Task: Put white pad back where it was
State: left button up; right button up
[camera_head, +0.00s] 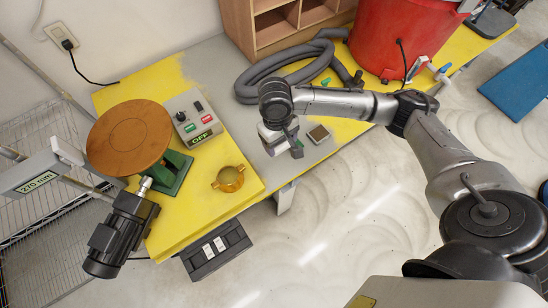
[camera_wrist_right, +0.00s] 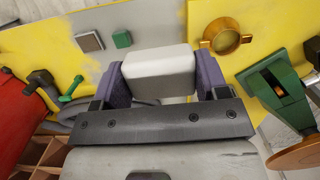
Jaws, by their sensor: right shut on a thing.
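The white pad (camera_wrist_right: 158,70) is a pale block with rounded edges. In the right wrist view it sits between the two purple-lined fingers of my right gripper (camera_wrist_right: 160,82), which is shut on it. In the head view my right gripper (camera_head: 276,138) hangs over the grey strip of the yellow table, right of the control box. The pad is hard to tell apart from the gripper there. I cannot tell whether its underside touches the table. My left gripper is not in view.
A small square plate (camera_head: 319,133) lies right of the gripper. A brass ring (camera_head: 229,179), the OFF control box (camera_head: 193,118) and a round wooden disc (camera_head: 130,138) stand left. A grey hose (camera_head: 283,69) and red bin (camera_head: 398,38) are behind. The table's front edge is close.

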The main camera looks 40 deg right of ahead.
jog(key=s+d+f+b, duration=0.1)
jog(key=d+f+b, duration=0.3)
jog(key=f, duration=0.5)
jog(key=s+d+f+b, duration=0.1)
jog(key=d+f+b, duration=0.25)
jog(key=f, duration=0.65)
jog(key=b, duration=0.1)
send_over(272, 163)
jog(key=f, duration=0.7)
jog(key=shift+w, duration=0.25)
notch_tip(272, 163, down, 4)
jog(key=shift+r+b, duration=0.25)
jog(key=shift+b, duration=0.05)
jog(key=shift+d+f, duration=0.1)
jog(key=shift+f, duration=0.1)
jog(key=shift+f, duration=0.15)
jog(key=o, duration=0.9)
